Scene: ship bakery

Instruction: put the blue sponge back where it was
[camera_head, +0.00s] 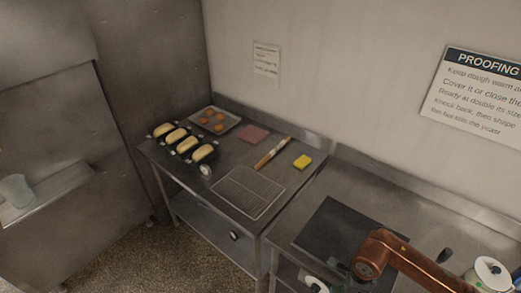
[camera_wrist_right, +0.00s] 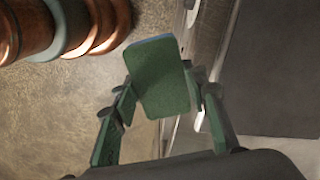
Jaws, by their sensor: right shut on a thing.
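In the right wrist view a block with a broad green face and a thin blue edge (camera_wrist_right: 158,78), which looks like the blue sponge, sits between the fingers of my right gripper (camera_wrist_right: 160,88). The gripper is shut on it and holds it over the floor, beside the edge of a metal table. In the head view my copper right arm reaches in from the lower right; the sponge cannot be made out there. A yellow sponge (camera_head: 302,161) lies on the left table. My left gripper is not in view.
The left steel table holds loaf tins (camera_head: 186,143), a tray of buns (camera_head: 214,121), a pink cloth (camera_head: 253,134), a rolling pin (camera_head: 271,153) and a wire rack (camera_head: 248,192). A dark mat (camera_head: 335,230) lies on the right table. A white canister (camera_head: 490,273) stands at the right.

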